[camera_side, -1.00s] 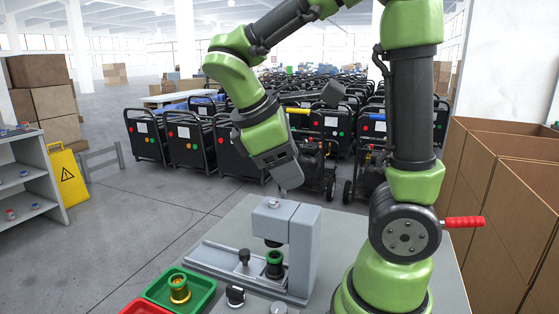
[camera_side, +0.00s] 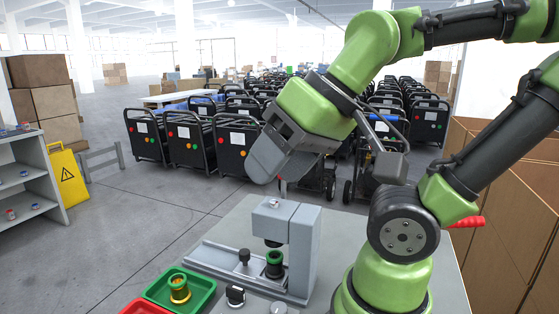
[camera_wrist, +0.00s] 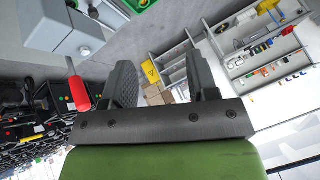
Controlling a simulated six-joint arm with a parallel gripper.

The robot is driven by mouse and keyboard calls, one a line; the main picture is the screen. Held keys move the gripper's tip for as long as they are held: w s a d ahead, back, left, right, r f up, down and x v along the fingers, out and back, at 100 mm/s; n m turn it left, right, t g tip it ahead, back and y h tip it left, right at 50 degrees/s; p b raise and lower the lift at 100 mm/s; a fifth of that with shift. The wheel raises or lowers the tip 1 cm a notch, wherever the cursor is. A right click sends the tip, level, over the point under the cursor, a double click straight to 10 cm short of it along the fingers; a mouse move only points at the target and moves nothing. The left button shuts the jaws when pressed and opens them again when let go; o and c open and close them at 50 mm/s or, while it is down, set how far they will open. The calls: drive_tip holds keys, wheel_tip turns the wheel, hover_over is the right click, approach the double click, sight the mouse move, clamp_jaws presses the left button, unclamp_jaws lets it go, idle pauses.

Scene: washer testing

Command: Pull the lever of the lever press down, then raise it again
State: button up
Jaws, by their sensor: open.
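The lever press (camera_side: 304,245) is a grey block-shaped stand on the grey table. Its lever has a red handle (camera_side: 467,222), which shows at the right of the side view, partly hidden behind my arm; the rod is hidden there. In the wrist view the red handle (camera_wrist: 79,93) shows on a thin grey rod beside the press body (camera_wrist: 62,28). My gripper (camera_side: 262,172) is open and empty, above and in front of the press in the side view. In the wrist view the handle lies left of my gripper (camera_wrist: 158,65), outside the gap between the fingers.
A green tray (camera_side: 155,291) holds a brass-coloured part (camera_side: 179,288). A red tray (camera_side: 143,306) and a black knob (camera_side: 235,296) are near the table's front. A green-topped part (camera_side: 274,264) stands under the press head. Tall cardboard boxes (camera_side: 500,210) stand at the right.

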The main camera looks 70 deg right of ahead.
drive_tip(key=shift+r, duration=0.1)
idle(0.3)
drive_tip(key=w+d+f+n+g+h, duration=0.4)
drive_tip(key=w+d+n+g+h, duration=0.2)
drive_tip(key=n+g+h, duration=0.2)
drive_tip(key=w+d+f+n+g+h, duration=0.45)
drive_tip(key=d+n+g+h, duration=0.2)
drive_tip(key=g+h, duration=0.25)
drive_tip(key=x, duration=0.9)
drive_tip(key=shift+r, duration=0.4)
